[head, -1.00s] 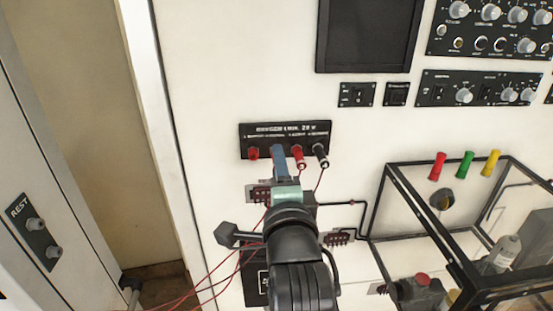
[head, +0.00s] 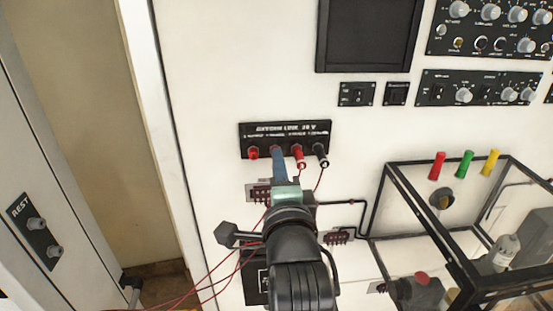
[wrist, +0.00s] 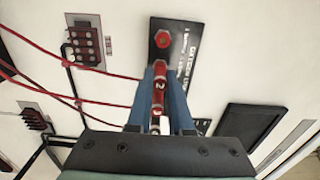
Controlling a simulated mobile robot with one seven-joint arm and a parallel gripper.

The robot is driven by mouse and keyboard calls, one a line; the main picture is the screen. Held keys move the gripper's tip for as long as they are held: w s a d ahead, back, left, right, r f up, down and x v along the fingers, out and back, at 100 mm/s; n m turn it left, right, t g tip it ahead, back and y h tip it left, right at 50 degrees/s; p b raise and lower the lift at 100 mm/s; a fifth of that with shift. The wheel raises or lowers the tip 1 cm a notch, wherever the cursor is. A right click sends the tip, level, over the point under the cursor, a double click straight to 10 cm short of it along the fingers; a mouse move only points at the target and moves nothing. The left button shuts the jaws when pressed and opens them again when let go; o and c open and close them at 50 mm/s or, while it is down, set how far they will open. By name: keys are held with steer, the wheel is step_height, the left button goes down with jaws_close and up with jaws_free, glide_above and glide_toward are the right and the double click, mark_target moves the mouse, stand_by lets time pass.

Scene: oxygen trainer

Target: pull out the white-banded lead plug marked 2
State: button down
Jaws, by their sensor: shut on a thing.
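The black lead panel (head: 300,129) is on the white wall, with a row of plugs along its lower edge. My gripper (head: 278,151) reaches up to this row, its blue fingers at the second position from the left. In the wrist view the fingers are shut on the red plug marked 2 (wrist: 160,86), one on each side. In the head view my fingers hide plug 2. I cannot tell whether it is still seated.
Thin red leads hang below. A black-framed clear box (head: 386,190) stands to the right. A dark screen (head: 366,36) is above.

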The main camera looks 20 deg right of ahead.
steer(key=shift+s, duration=0.1)
steer(key=shift+p+v, duration=0.4)
steer(key=shift+v, duration=2)
